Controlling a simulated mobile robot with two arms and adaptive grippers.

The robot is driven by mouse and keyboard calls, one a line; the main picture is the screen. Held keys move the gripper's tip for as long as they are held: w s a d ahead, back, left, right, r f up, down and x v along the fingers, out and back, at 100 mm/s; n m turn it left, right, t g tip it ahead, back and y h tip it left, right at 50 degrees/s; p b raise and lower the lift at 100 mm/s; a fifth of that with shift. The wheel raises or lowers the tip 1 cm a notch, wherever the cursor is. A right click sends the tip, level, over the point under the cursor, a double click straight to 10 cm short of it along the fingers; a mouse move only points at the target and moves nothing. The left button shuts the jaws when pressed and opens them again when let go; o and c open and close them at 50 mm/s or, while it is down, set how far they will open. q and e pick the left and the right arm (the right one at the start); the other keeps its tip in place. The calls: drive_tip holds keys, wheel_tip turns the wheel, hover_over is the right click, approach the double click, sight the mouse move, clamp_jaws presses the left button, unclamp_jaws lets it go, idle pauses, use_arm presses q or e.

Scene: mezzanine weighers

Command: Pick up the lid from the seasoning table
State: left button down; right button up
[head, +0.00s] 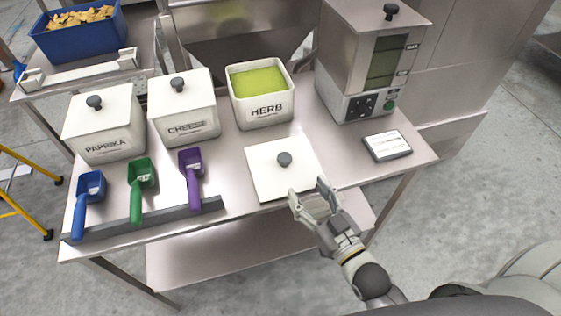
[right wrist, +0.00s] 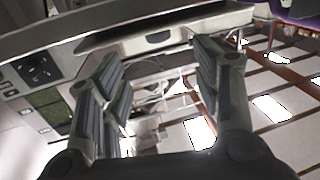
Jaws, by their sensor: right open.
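A square white lid (head: 262,181) with a round dark knob (head: 284,159) lies flat on the metal seasoning table (head: 232,205), in front of the open HERB tub (head: 265,111). Green herb shows inside that tub. My right gripper (head: 307,192) is open and empty at the lid's near right corner. Its fingertips overlap the lid's edge in the head view, and I cannot tell whether they touch it. The knob is beyond the fingertips, clear of them. In the right wrist view, the two fingers (right wrist: 160,80) stand apart with nothing between them. My left gripper is not in view.
Lidded PAPRIKA (head: 108,149) and CHEESE (head: 190,131) tubs stand left. Blue (head: 90,185), green (head: 142,174) and purple (head: 190,161) scoops lie before them at a grey rail (head: 150,219). A dispenser (head: 345,60) and small scale-like box (head: 387,146) stand right.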

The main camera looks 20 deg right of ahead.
sight(287, 160)
drive_tip(key=shift+w+a, duration=0.1)
drive_tip(key=shift+w, duration=0.2)
drive_tip(key=shift+w+r, duration=0.15)
drive_tip(key=shift+w, duration=0.15)
drive_tip(key=x, duration=0.3)
drive_tip(key=shift+w+a+p, duration=0.1)
drive_tip(key=shift+w+p, duration=0.15)
drive_tip(key=shift+p, duration=0.05)
drive_tip(key=shift+p+x, duration=0.5)
drive_tip(key=shift+x, duration=2.6)
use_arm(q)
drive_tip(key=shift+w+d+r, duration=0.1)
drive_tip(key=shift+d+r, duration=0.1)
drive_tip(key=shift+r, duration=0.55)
use_arm(e)
drive_tip(key=shift+c, duration=0.2)
drive_tip(key=c, duration=1)
drive_tip(key=shift+c, duration=0.5)
